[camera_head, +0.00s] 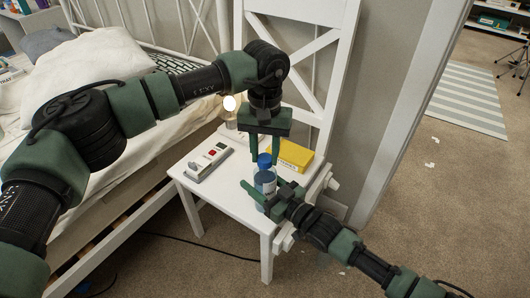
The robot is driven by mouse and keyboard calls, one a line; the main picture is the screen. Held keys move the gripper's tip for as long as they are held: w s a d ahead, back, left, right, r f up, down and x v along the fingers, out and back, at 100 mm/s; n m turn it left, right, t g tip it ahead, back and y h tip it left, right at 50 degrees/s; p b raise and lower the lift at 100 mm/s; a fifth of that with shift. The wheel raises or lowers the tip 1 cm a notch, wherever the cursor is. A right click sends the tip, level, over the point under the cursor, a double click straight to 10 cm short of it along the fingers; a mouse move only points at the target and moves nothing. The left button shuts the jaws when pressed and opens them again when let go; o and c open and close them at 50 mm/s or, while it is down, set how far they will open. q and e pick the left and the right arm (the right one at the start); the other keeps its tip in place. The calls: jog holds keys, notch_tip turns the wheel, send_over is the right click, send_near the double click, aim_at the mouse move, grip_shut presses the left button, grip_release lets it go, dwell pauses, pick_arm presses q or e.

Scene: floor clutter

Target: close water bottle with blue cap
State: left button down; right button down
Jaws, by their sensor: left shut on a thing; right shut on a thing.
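The clear water bottle (265,183) stands upright at the front of the white chair seat. The blue cap (264,161) is at the bottle's mouth; I cannot tell if it is seated or threaded on. My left gripper (264,156) points straight down from above and is shut on the blue cap, one finger on each side. My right gripper (264,191) comes from the lower right and is shut on the bottle's body. Its fingers hide part of the bottle's lower half.
The white chair (220,197) also carries a yellow box (290,155) just behind the bottle and a grey device with a red button (208,160) to the left. A lit lamp (230,103) glows behind. A bed (90,75) is at left. Carpet is open at right.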

pick_arm(q)
jog(key=shift+m, duration=1.2)
jog(key=c, duration=0.9)
grip_release()
notch_tip(320, 180, up, 12)
pick_arm(e)
jog(key=shift+c, duration=2.2)
grip_release()
jog(key=shift+s+d, duration=0.1)
